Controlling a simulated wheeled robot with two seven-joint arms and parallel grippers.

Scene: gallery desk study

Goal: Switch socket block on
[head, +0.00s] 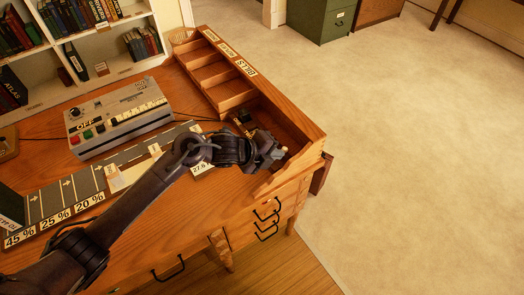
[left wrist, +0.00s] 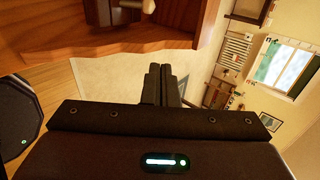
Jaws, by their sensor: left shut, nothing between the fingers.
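My left gripper (head: 277,155) reaches across the desk to the wooden pigeonhole tray at its right end. It is shut and empty, and its two fingers (left wrist: 161,70) lie side by side in the left wrist view. A small dark object (head: 243,118) with yellowish parts sits in the tray's front part, just behind my gripper. My arm partly hides it, so I cannot tell whether it is the socket block or how its switch stands. My right gripper is not in view.
The wooden tray (head: 318,134) has several compartments and a raised right wall. A grey control box (head: 140,127) with an OFF label and coloured buttons stands at the back left. A grey strip (head: 83,184) with percentage cards crosses the desk. Open floor (head: 420,150) lies to the right.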

